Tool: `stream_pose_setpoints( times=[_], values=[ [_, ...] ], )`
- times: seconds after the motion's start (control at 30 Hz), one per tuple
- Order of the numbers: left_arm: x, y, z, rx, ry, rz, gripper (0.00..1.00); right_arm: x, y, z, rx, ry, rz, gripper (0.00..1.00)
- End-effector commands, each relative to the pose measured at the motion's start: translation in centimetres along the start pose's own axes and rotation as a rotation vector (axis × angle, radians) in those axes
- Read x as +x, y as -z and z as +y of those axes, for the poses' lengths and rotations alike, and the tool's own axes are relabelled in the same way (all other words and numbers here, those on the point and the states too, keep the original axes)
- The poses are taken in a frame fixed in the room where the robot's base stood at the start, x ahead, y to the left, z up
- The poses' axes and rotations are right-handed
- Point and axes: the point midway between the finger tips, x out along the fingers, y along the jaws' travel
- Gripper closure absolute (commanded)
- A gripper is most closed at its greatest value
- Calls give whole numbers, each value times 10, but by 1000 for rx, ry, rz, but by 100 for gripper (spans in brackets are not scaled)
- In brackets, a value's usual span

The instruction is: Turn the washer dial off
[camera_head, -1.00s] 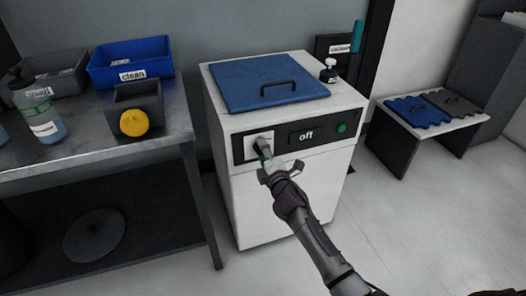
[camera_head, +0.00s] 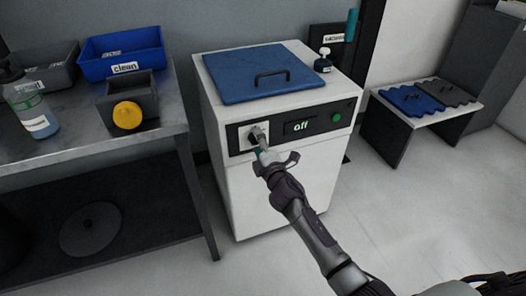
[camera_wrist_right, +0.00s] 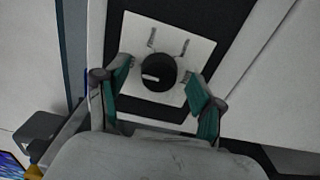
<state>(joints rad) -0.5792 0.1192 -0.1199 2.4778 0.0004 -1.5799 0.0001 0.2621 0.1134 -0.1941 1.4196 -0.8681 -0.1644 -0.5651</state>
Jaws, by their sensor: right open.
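The washer (camera_head: 275,190) is a white cabinet with a blue lid and a dark front panel. Its display (camera_head: 300,126) reads "off", with a green button (camera_head: 336,117) to the right. The dial is mostly hidden behind my gripper in the head view. In the right wrist view the dial (camera_wrist_right: 158,84) is a round black knob with a pale mark on a white square plate (camera_wrist_right: 160,27). My right gripper (camera_head: 262,142) is open at the dial; its teal-padded fingers (camera_wrist_right: 160,95) are on either side of the knob, apart from it. My left gripper is not in view.
Floor between is clear.

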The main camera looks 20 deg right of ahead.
Motion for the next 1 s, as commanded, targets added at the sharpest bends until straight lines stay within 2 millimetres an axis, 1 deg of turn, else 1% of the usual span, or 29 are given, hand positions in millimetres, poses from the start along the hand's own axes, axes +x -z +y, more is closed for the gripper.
stream_pose_setpoints(
  times=[0.17,0.3,0.4,0.5,0.6,0.7,1.0],
  values=[
    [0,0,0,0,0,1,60,-31,0,-2,-3,2,3,32],
    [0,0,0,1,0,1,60,-63,1,-1,-1,2,2,32],
    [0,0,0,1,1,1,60,-82,1,-1,0,2,3,32],
    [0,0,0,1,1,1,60,-98,1,-1,0,2,3,32],
    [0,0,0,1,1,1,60,-108,1,0,-1,1,2,32],
    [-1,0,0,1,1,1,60,-113,0,0,-1,0,2,32],
    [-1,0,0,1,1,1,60,-114,0,0,-1,-1,2,32]
  ],
)
